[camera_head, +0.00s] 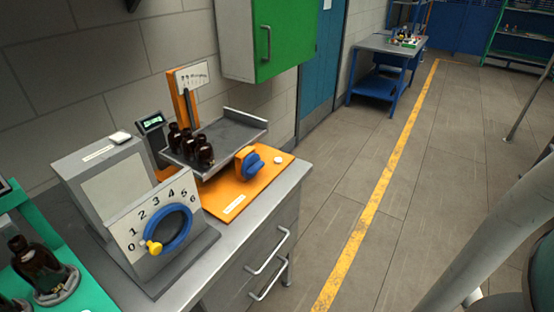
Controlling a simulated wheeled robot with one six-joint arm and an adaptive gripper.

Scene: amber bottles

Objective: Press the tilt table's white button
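The tilt table has an orange base (222,202) on the grey bench, with a grey tray (232,133) above it. The tray looks tilted, and several dark amber bottles (189,143) stand grouped at its left side. A small round white button (278,159) sits on the base's right part, beside a blue knob (252,166) on an orange mount. Nothing covers the button. My gripper is not in view; pale grey links at the right look like parts of my arm.
A dial box (160,232) with a blue ring and yellow pointer stands front left, before a grey box (105,175). A green tray with an amber bottle (38,265) is at the left edge. A green cabinet (285,40) hangs behind. The floor right of the bench is clear.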

